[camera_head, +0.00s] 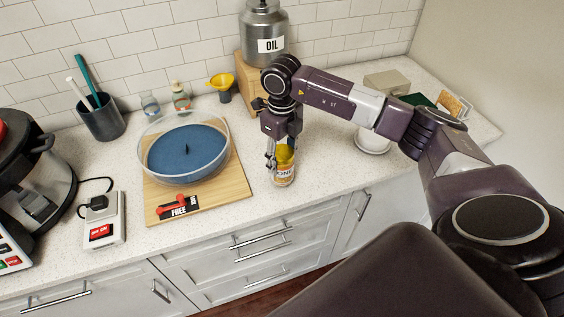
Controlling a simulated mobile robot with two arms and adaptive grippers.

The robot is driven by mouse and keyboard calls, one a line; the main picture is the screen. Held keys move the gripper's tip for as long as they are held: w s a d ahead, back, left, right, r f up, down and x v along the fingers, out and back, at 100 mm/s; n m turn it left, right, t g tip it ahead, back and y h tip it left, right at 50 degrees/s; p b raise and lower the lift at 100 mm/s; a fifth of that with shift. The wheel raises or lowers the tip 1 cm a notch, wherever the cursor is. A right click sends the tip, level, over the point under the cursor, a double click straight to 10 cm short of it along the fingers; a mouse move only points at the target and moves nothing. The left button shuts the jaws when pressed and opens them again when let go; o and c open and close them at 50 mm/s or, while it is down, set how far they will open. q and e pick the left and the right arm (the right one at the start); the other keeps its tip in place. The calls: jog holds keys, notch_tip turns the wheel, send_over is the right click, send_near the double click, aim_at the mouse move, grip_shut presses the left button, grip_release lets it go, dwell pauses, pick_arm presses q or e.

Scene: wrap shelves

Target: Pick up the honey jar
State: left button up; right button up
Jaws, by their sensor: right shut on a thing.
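The honey jar (283,171) is a small yellow jar with a label, upright at the counter, right of the wooden board. My right gripper (282,149) comes down on it from above and is shut on its upper part. The fingers hide part of the jar's top. I cannot tell whether the jar's base touches the counter. My left gripper is not in view.
A glass bowl with a blue lid (188,152) sits on a wooden board (232,190) with a red-handled item (178,207). An oil canister (265,35) stands behind my arm. A power switch box (101,222), utensil cup (101,117) and appliance (35,180) are left.

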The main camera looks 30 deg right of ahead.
notch_tip(320, 180, up, 10)
jog(key=b, duration=0.3)
jog(key=shift+w+r, duration=0.15)
notch_tip(320, 180, up, 9)
